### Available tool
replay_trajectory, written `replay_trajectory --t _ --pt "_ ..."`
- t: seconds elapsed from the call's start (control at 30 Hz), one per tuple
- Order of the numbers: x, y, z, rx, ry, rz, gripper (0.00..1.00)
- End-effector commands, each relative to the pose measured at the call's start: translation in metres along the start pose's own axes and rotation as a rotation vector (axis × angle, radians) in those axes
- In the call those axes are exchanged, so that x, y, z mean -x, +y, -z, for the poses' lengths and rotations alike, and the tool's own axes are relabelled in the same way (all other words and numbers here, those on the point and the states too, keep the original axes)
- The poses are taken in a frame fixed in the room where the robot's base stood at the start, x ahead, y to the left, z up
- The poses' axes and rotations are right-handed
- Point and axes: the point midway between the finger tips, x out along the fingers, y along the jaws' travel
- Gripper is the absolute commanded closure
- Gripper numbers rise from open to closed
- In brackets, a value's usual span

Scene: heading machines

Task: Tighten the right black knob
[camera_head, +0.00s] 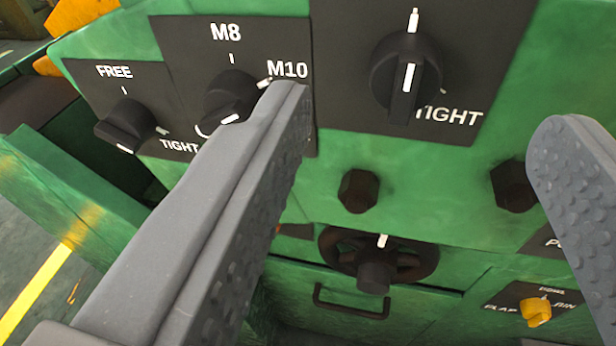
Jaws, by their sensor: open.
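The right black knob (406,75) sits on a dark plate at the upper right of the green panel. Its white line points straight up, in line with the white mark above it. The word TIGHT stands at its lower right. My gripper (425,110) is open, with one grey finger at the left and the other at the right edge. The right knob shows between the fingers, towards the top, with nothing touching it that I can see. The left finger hides part of the panel and the edge of the middle plate.
A left black knob (126,126) is marked FREE and TIGHT. A middle black knob (231,97) is marked M8 and M10. Below are two dark hex bolts (358,191), a black handwheel (375,264), a drawer handle (350,302) and a yellow knob (536,311).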

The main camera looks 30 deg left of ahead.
Motion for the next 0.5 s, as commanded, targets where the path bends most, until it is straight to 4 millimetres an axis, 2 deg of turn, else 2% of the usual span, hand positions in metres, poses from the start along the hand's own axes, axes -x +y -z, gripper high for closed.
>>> replay_trajectory --t 0.03,0.1,0.2,0.37,0.5 --pt "0.008 -0.01 -0.012 0.041 0.003 -0.012 0.42" --pt "0.017 -0.013 -0.025 0.094 0.024 -0.041 0.42" --pt "0.029 -0.016 -0.035 0.157 0.058 -0.075 0.42" --pt "0.042 -0.015 -0.042 0.222 0.093 -0.109 0.42" --pt "0.04 -0.013 -0.042 0.237 0.105 -0.12 0.42"
